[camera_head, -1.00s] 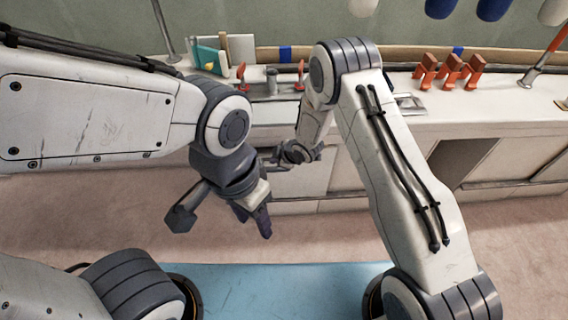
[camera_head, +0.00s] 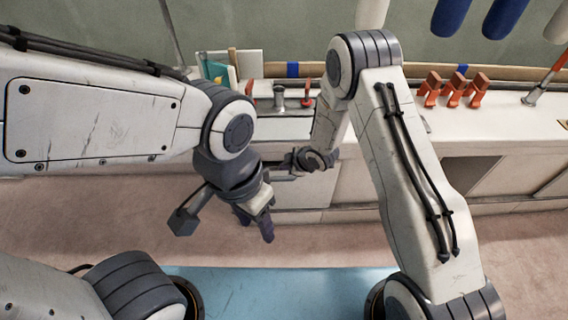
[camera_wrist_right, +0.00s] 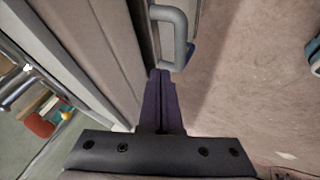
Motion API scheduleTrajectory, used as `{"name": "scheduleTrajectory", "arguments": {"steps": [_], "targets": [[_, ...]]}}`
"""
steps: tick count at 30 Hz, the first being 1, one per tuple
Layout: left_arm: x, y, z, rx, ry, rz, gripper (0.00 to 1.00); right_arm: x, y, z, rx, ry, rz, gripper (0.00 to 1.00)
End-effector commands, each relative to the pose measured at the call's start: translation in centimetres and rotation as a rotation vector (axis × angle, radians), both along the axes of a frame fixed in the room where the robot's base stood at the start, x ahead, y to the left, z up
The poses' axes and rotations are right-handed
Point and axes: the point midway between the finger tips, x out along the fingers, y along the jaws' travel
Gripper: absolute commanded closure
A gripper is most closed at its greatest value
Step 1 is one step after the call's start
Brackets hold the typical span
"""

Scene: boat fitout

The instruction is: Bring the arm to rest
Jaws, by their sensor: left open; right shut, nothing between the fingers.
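My left gripper (camera_head: 255,222) hangs over the floor in front of the counter, fingers pointing down, open and empty. My right arm bends at a high elbow in the head view, and its wrist reaches down and left in front of the counter. The right gripper (camera_head: 280,172) is partly hidden behind the left wrist. In the right wrist view its dark fingers (camera_wrist_right: 161,100) are together with nothing between them. A grey bar handle (camera_wrist_right: 181,35) on a cabinet front lies just beyond the fingertips; whether they touch cannot be told.
The white counter (camera_head: 400,140) runs across the back. It bears several orange clamps (camera_head: 452,88), a tap (camera_head: 279,97), and books (camera_head: 216,70) in a rack. Blue and white cylinders (camera_head: 503,17) hang above. The pinkish floor (camera_head: 350,240) in front is clear.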

Motion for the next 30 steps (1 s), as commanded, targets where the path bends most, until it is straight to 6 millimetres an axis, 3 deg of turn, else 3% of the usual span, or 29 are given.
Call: {"name": "scheduleTrajectory", "arguments": {"steps": [1,4,13,17,23,26,30], "targets": [[0.0,0.0,1.0,0.0,0.0,0.0,0.5,-0.4,0.1,1.2,0.0,0.0,0.009,1.0],[0.0,0.0,1.5,0.0,0.0,0.0,0.5,-0.8,0.4,1.9,-0.001,0.001,0.02,1.0],[0.0,0.0,1.7,0.0,0.0,0.0,0.5,-1.2,0.8,2.2,-0.001,0.003,0.032,1.0],[0.0,0.0,2.0,0.0,0.0,0.0,0.5,-1.2,0.9,4.0,-0.015,0.015,0.005,1.0],[0.0,0.0,3.1,0.0,0.0,0.0,0.5,-3.4,0.8,12.4,-0.069,0.1,-0.166,1.0],[0.0,0.0,3.7,0.0,0.0,0.0,0.5,-6.2,0.4,17.0,-0.087,0.166,-0.285,1.0],[0.0,0.0,4.5,0.0,0.0,0.0,0.5,-11.5,-0.4,22.8,-0.095,0.273,-0.446,1.0]]}}
